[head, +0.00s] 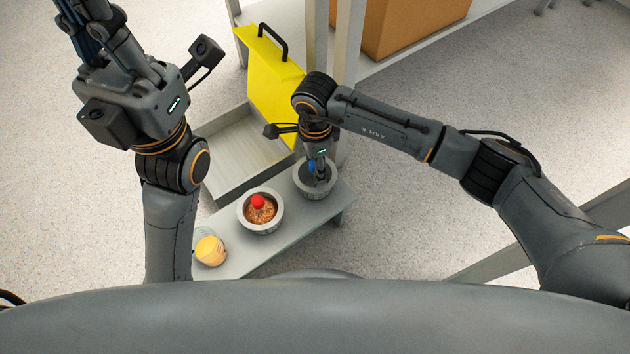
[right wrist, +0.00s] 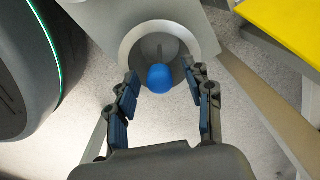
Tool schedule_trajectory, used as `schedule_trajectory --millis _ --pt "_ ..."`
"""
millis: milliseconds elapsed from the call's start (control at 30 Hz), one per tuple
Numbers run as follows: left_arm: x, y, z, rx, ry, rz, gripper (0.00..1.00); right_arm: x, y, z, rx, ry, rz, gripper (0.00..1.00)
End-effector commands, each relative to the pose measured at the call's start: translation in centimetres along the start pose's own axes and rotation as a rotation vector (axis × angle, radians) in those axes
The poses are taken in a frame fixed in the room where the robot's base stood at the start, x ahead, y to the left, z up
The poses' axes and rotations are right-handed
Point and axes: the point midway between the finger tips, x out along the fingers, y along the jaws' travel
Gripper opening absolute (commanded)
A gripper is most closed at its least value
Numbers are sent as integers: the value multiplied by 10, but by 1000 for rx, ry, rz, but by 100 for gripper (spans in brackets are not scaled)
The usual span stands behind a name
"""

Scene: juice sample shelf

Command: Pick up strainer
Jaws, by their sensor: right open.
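A grey round bowl (head: 328,188) stands at the right end of the small grey bench, with a blue-topped piece in it. In the right wrist view the blue knob (right wrist: 160,79) is plain, with the pale bowl rim (right wrist: 128,42) around it. I cannot tell which part is the strainer. My right gripper (head: 319,178) points down over this bowl. In the right wrist view its fingers (right wrist: 160,72) are open, one on each side of the knob, with gaps showing. My left gripper (head: 72,15) is raised at the top left, far from the bowl, its fingertips cut off.
A second grey bowl (head: 245,217) with orange contents and a red ball (head: 258,201) stands close left of the first. A glass with yellow contents (head: 210,251) stands near the bench's left end. An open grey case with a yellow lid (head: 272,85) lies behind. A shelf post (head: 348,45) stands behind my right arm.

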Motion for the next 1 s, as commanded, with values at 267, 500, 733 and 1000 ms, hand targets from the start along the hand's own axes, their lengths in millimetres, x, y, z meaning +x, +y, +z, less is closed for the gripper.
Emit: schedule_trajectory --millis 267,500,733,1000 --pt "2 0 0 1 6 2 0 2 0 0 0 0 -1 52" --pt "2 0 -1 1 6 2 0 2 0 0 1 0 0 3" --pt "2 0 -1 0 7 2 0 2 0 0 1 0 -1 0" --pt "4 0 -1 0 8 2 0 -1 -1 0 1 0 -2 0"
